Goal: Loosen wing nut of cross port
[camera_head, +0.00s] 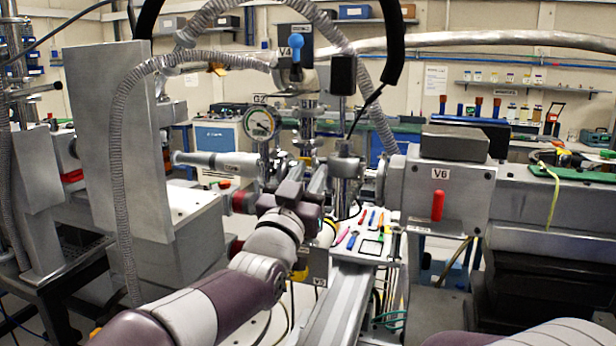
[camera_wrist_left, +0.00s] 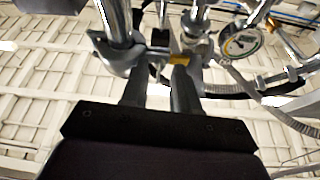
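My left gripper (camera_head: 318,182) reaches from the lower left toward the metal fittings in the middle of the head view, below and right of the round gauge (camera_head: 259,124). In the left wrist view my left gripper (camera_wrist_left: 158,68) has its two fingers apart, with a visible gap. A metal clamp-like fitting (camera_wrist_left: 120,56) lies just beyond the left finger. A small brass-coloured piece (camera_wrist_left: 179,60) shows at the right fingertip; I cannot tell whether they touch. I cannot make out the wing nut for certain. My right gripper is out of view.
The V6 valve box (camera_head: 440,195) stands to the right and a large grey plate (camera_head: 115,145) to the left. Flexible metal hoses (camera_head: 121,180) arch around the work area. A white board with coloured tools (camera_head: 362,238) lies below right of my gripper.

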